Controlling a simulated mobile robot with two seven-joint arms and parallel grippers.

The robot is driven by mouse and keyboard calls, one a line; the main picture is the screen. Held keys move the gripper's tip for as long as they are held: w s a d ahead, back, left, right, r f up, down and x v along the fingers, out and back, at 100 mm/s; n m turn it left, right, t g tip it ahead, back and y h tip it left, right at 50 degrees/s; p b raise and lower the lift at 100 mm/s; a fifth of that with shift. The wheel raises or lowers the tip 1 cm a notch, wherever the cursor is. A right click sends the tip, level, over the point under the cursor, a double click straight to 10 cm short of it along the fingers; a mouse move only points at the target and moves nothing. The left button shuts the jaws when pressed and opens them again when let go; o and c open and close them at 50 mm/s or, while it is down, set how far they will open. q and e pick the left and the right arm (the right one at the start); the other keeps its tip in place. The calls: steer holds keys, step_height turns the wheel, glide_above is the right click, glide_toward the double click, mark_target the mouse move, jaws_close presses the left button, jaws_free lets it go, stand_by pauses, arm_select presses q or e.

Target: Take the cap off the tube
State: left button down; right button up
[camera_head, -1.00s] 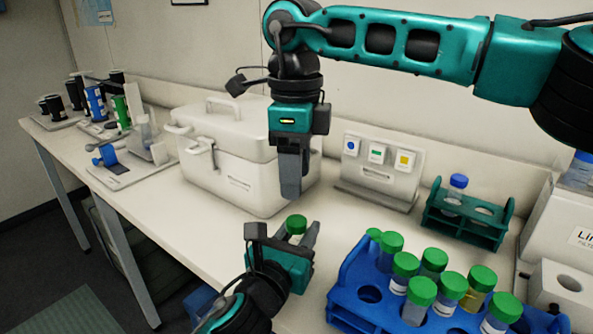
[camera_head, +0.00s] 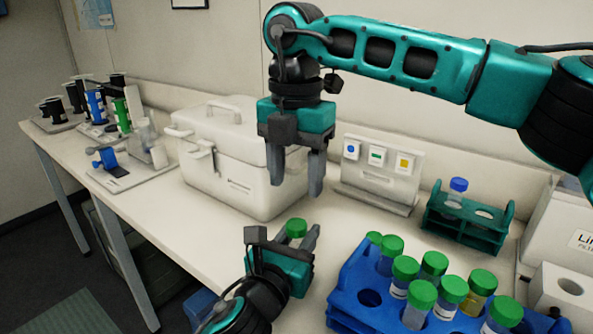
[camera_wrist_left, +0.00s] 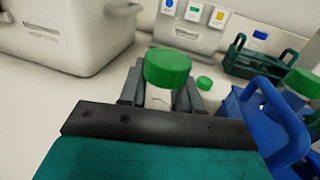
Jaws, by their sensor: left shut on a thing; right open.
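The held tube is clear and stands roughly upright with a green cap (camera_head: 296,227) on top. My left gripper (camera_head: 289,240) is shut on this tube at the lower middle of the head view. In the left wrist view the cap (camera_wrist_left: 168,67) sits above the fingers, and a little of the clear tube (camera_wrist_left: 158,98) shows below it. The lower tube is hidden by the gripper. My right gripper (camera_head: 296,180) hangs pointing down above the capped tube, apart from it. Its two fingers are spread and empty.
A blue rack (camera_head: 343,322) holds several green-capped tubes at lower right. A dark green rack (camera_head: 466,233) with a blue-capped tube, a button panel (camera_head: 380,175) and a white cooler box (camera_head: 225,165) stand behind.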

mark_target(296, 224)
steer(key=m, duration=0.5)
steer(key=shift+m, duration=0.4)
steer(key=shift+f, duration=0.2)
step_height(296, 224, down, 8)
steer(key=shift+d+r, duration=0.1)
steer(key=shift+r, duration=0.1)
